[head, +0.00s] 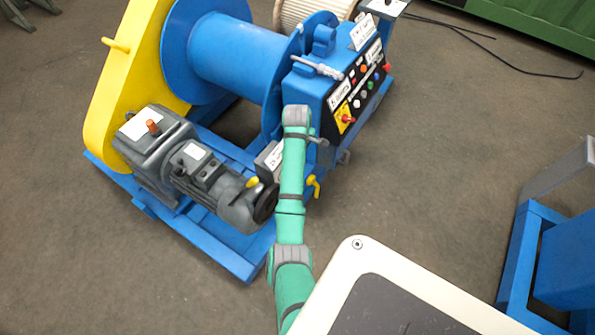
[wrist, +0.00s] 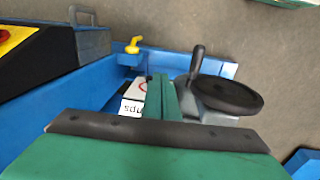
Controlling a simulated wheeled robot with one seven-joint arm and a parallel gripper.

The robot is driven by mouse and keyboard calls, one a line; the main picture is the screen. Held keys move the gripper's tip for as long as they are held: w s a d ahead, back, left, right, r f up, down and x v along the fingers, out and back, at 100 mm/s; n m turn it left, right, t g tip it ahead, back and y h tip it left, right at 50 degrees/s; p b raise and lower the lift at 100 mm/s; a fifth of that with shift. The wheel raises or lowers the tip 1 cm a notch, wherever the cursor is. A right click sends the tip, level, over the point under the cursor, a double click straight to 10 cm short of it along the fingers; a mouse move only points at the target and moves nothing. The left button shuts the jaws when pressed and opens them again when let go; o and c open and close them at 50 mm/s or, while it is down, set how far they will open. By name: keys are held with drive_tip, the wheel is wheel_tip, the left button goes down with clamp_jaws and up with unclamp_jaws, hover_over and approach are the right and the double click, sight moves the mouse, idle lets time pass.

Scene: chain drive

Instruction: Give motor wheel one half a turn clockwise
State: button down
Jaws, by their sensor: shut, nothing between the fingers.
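The motor wheel is a black handwheel (head: 265,204) on the end of the grey motor (head: 205,170) in the head view. In the wrist view the wheel (wrist: 228,95) lies right of my fingers, with its upright dark crank handle (wrist: 197,62) at its far left rim. My gripper (wrist: 160,90) shows there as narrow green fingers, closed together and empty. The fingers are beside the wheel and apart from it in the picture; the depth between them is unclear. In the head view my green arm hides the gripper, and it passes just right of the wheel.
The blue winch frame (head: 225,252) carries a blue drum (head: 235,50), a yellow guard (head: 118,85) and a control box (head: 315,88). A yellow lever (head: 315,186) stands close right of my arm; it also shows in the wrist view (wrist: 133,45). Open floor (head: 440,150) lies to the right.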

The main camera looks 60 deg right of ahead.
drive_tip(key=s+a+r+m+h, duration=0.2)
drive_tip(key=a+r+m+h, duration=0.2)
drive_tip(key=a+m, duration=1)
drive_tip(key=d+f+m, duration=0.1)
drive_tip(key=d+f, duration=0.1)
drive_tip(key=f, duration=0.1)
drive_tip(key=d+f+m, duration=0.1)
drive_tip(key=d+f, duration=0.2)
drive_tip(key=d+f+m, duration=0.2)
drive_tip(key=d+f, duration=0.1)
drive_tip(key=shift+w, duration=0.2)
drive_tip(key=f, duration=0.1)
drive_tip(key=a+f, duration=0.1)
drive_tip(key=f, duration=0.1)
drive_tip(key=shift+a, duration=0.15)
drive_tip(key=shift+a+f, duration=0.15)
drive_tip(key=shift+f, duration=0.2)
drive_tip(key=shift+w, duration=0.15)
